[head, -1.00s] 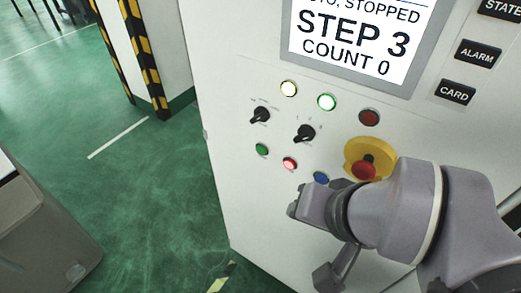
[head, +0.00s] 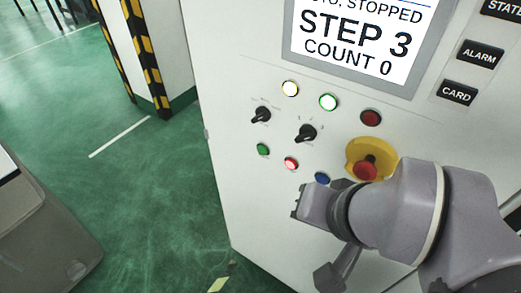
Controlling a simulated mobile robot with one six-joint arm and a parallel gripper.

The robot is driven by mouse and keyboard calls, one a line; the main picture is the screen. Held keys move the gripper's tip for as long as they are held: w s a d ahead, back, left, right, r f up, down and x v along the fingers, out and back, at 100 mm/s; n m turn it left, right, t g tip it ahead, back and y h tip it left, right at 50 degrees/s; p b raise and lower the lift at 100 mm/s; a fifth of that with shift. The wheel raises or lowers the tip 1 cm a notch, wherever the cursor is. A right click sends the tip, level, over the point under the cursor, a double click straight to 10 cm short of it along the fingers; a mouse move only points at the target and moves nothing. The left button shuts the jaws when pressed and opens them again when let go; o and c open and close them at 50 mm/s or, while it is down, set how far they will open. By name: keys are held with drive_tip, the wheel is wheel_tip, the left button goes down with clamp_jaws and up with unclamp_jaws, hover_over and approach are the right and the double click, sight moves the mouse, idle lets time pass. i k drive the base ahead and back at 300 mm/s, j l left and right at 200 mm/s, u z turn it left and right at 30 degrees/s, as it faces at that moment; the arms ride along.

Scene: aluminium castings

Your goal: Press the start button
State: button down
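The control panel (head: 222,120) is a white upright face with several buttons and two black selector knobs. A green button (head: 263,149) sits at the lower left of the group and is unlit. No label on it can be read. To its right are a lit red button (head: 291,163) and a blue button (head: 322,179), whose lower edge meets my gripper in the picture. My gripper (head: 298,203) is in front of the panel, below the red and blue buttons, pointing left. It is right of and below the green button. Its fingers are seen edge-on, so their opening cannot be told.
A red emergency stop (head: 367,168) on a yellow base is close above my gripper. The screen (head: 365,35) reads "STOPPED", "STEP 3", "COUNT 0". Green floor (head: 150,200) is open left.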

sight(262, 149)
drive_tip(key=k+j+z, duration=0.15)
drive_tip(key=j, duration=0.25)
drive_tip(key=k+j+z, duration=0.2)
drive_tip(key=j, duration=0.25)
drive_tip(key=k+j+z, duration=0.15)
drive_tip(key=j, duration=0.2)
drive_tip(key=k+j+z, duration=0.15)
drive_tip(key=k+j, duration=0.1)
drive_tip(key=j, duration=0.1)
